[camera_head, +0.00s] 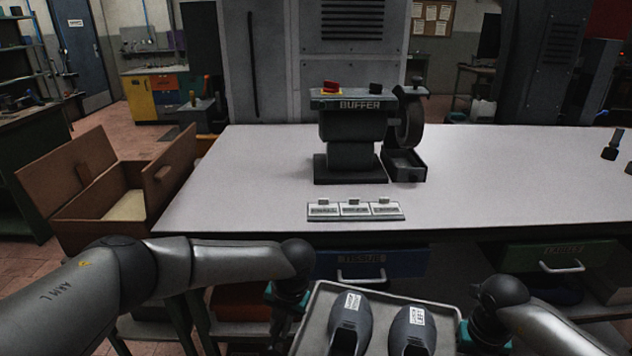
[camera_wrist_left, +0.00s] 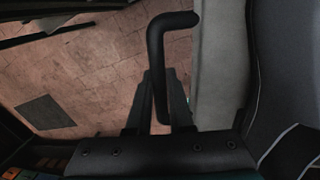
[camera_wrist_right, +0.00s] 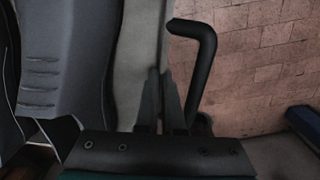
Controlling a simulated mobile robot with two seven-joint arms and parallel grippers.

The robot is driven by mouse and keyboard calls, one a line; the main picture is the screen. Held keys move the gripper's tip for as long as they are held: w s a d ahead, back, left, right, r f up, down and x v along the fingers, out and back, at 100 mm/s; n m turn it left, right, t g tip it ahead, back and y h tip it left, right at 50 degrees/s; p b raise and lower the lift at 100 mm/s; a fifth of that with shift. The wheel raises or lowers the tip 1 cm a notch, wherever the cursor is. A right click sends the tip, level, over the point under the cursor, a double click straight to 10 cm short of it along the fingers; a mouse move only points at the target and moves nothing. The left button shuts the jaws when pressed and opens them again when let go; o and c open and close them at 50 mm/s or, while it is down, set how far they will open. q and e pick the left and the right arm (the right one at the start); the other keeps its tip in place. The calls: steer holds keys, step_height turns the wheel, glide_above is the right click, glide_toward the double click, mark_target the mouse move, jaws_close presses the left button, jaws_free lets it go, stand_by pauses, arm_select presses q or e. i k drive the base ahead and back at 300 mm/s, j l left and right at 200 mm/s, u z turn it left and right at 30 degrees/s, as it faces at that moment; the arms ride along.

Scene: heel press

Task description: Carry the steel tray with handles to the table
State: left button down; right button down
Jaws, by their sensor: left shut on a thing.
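The steel tray (camera_head: 318,311) shows at the bottom of the head view, in front of the table, its near part cut off. Two dark grey shoes (camera_head: 350,325) (camera_head: 411,332) with white labels lie in it. My left gripper (camera_head: 287,300) is at the tray's left side; in the left wrist view its fingers (camera_wrist_left: 160,105) are shut on the black handle (camera_wrist_left: 157,60). My right gripper (camera_head: 472,335) is at the right side; in the right wrist view its fingers (camera_wrist_right: 163,105) are close to the other black handle (camera_wrist_right: 207,60). Whether they grip it is unclear. The table (camera_head: 245,190) has a pale top.
A buffer machine (camera_head: 350,140) stands mid-table, with a small labelled panel (camera_head: 355,211) in front of it. Table areas left and right of these are largely clear. Drawers (camera_head: 372,265) with handles sit under the front edge. An open brown box (camera_head: 105,190) stands left.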

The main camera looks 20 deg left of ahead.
mark_target(238, 223)
steer(key=u, duration=0.75)
